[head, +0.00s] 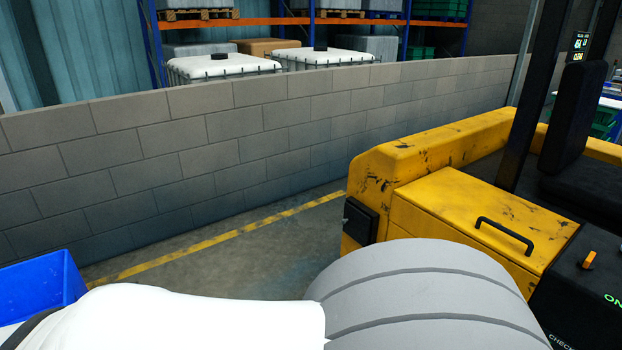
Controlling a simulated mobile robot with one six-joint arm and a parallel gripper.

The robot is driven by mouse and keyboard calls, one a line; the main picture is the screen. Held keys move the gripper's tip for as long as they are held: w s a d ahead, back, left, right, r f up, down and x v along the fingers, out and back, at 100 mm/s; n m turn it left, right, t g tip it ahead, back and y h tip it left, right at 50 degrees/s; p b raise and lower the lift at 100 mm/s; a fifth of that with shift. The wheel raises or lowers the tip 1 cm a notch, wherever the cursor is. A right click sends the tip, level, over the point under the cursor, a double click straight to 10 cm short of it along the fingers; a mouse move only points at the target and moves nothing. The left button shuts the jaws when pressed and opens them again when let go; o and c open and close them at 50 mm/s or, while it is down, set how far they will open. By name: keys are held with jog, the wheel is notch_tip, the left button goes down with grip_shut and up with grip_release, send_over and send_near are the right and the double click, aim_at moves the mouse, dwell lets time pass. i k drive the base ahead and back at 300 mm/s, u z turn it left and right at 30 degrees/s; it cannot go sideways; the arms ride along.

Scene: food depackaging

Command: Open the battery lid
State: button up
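The battery lid (455,205) is a yellow, scuffed panel on the yellow forklift truck (440,150), right of the middle in the head view. It lies flat and looks closed. A black bar handle (505,236) stands up from its right part. Nothing touches the handle. My white and grey arm crosses the bottom of the picture and hides the lower part of the truck. My gripper is not in view.
A black panel (575,290) with an orange lever (589,260) is right of the lid. A black seat (575,115) and dark posts rise behind. A grey block wall (200,140) runs across the back. A blue bin (40,285) is lower left. Floor before the wall is clear.

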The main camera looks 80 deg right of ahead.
aim_at(530, 235)
jog(key=z, duration=2)
jog(key=k, duration=0.1)
jog(key=z, duration=1.6)
jog(key=i, duration=1.1)
jog(key=z, duration=0.5)
